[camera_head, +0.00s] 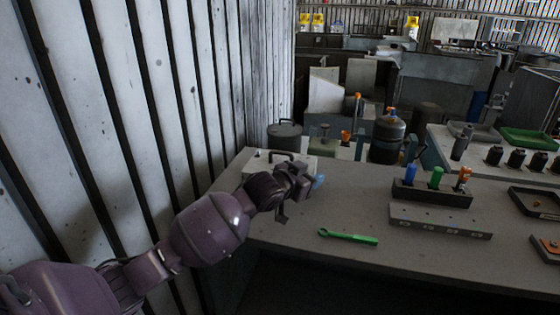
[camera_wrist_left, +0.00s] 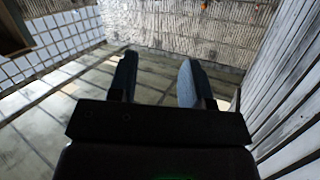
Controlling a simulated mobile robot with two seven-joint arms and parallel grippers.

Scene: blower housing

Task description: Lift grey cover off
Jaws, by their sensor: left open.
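A pale grey box-like cover (camera_head: 254,163) with a dark handle (camera_head: 282,154) on top sits at the left back end of the workbench, against the slatted wall. My left arm reaches in from the left, and my left gripper (camera_head: 304,188) is in front of the cover and partly hides it. In the left wrist view my left gripper (camera_wrist_left: 157,80) has its two fingers apart with nothing between them, and the cover cannot be made out. One finger has a pale blue pad. My right gripper is in neither view.
A green wrench (camera_head: 348,237) lies on the workbench (camera_head: 350,200). A dark holder (camera_head: 430,196) with blue, green and orange tools stands right of it, behind a grey block (camera_head: 440,221). Dark trays (camera_head: 536,203) lie at the right. The slatted wall (camera_head: 180,90) bounds the left.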

